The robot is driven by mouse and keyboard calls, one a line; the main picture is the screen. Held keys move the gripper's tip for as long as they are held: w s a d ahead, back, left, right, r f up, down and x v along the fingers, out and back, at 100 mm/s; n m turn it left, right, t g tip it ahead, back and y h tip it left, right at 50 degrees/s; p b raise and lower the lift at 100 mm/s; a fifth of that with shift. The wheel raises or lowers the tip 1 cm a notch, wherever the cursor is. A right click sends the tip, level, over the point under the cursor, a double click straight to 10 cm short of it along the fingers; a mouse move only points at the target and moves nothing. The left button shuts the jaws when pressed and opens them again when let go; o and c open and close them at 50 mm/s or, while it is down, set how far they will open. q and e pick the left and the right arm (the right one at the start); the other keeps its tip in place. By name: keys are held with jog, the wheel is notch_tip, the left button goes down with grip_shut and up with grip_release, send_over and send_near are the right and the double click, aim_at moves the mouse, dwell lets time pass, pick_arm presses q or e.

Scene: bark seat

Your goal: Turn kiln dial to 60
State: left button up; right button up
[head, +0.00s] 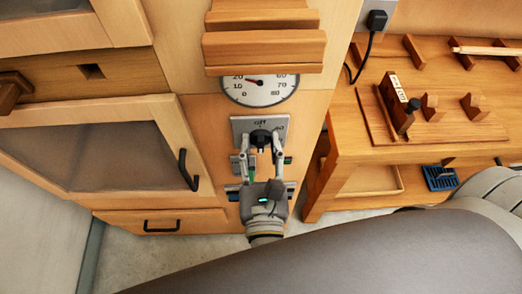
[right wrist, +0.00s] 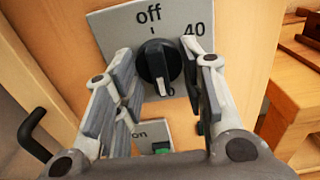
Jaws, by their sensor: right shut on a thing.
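The kiln dial (head: 260,136) is a black round knob with a raised grip bar on a grey plate on the wooden cabinet front. In the right wrist view the dial (right wrist: 156,62) has "off" above it and "40" at its upper right. A white line on its bar points down, near a partly hidden number. My right gripper (head: 261,145) has its two fingers on either side of the dial and is shut on it; in the right wrist view the fingers hide part of the plate. My left gripper is not in view.
A round gauge (head: 260,89) with a red needle near the low numbers sits above the plate, under a wooden ledge (head: 264,47). A switch marked "on" (right wrist: 155,139) lies below the dial. A wooden workbench (head: 390,143) stands right; a cabinet door handle (head: 187,170) is left.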

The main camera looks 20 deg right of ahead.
dwell(0.4)
jog(key=o, duration=1)
jog(key=shift+s, duration=0.1)
jog(key=v, duration=0.7)
jog(key=shift+s+a, duration=0.1)
jog(key=shift+s, duration=0.05)
